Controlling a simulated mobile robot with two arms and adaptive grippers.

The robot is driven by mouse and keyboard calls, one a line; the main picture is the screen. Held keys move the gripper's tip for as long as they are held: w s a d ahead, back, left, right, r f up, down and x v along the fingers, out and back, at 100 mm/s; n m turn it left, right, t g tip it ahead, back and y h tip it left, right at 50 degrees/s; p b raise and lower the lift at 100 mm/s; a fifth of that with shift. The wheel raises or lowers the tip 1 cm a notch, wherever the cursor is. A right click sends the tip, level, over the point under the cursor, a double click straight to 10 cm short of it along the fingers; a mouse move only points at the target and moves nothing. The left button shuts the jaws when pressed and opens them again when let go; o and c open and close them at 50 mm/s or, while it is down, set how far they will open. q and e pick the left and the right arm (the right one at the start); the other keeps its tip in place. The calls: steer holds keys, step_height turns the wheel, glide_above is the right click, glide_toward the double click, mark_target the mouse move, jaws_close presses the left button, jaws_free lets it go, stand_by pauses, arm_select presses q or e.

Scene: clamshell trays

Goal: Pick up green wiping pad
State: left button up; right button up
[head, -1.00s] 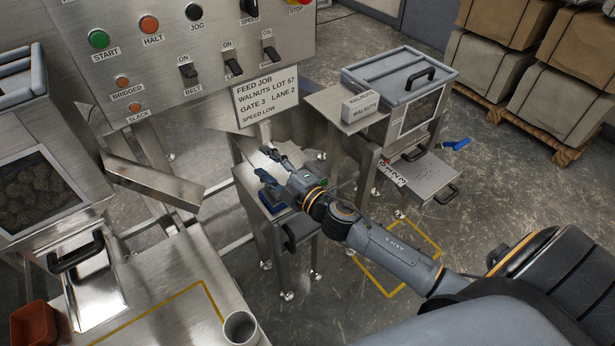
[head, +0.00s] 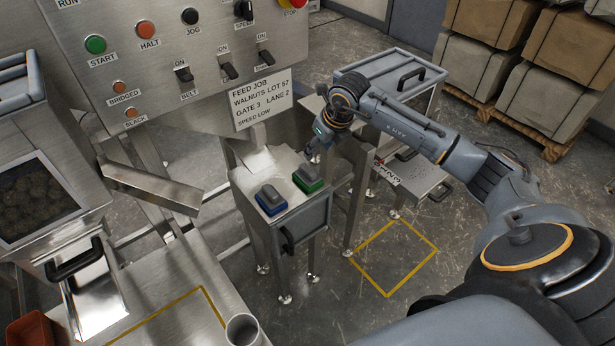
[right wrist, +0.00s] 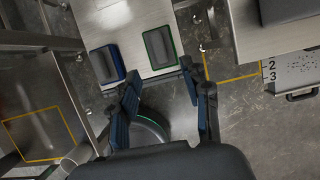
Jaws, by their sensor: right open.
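The green wiping pad (head: 308,180) has a green base and a grey grip block. It lies on the small steel stand (head: 316,214), right of a similar blue pad (head: 270,201). My right gripper (head: 314,152) is above the stand, just behind and above the green pad in the head view. In the right wrist view the green pad (right wrist: 159,47) lies beyond the open, empty fingers (right wrist: 163,80), apart from them, with the blue pad (right wrist: 106,63) to its left. My left gripper is not in view.
A control panel (head: 165,75) rises behind the stand on the left. A lidded bin (head: 385,80) stands behind my right arm. A steel table (head: 150,290) with a metal cup (head: 243,330) is at front left. The floor inside the yellow outline (head: 395,257) is clear.

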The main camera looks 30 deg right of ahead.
glide_above(308, 169)
steer(key=s, duration=0.2)
steer(key=f, duration=0.5)
steer(key=shift+d, duration=0.2)
steer(key=shift+s+p+x, duration=0.15)
steer(key=shift+p+x, duration=0.1)
steer(key=shift+x, duration=1.15)
steer(key=shift+s+p+x, duration=0.15)
steer(key=shift+p+x, duration=0.05)
steer(key=shift+x, duration=1.2)
steer(key=shift+c, duration=0.2)
jaws_close()
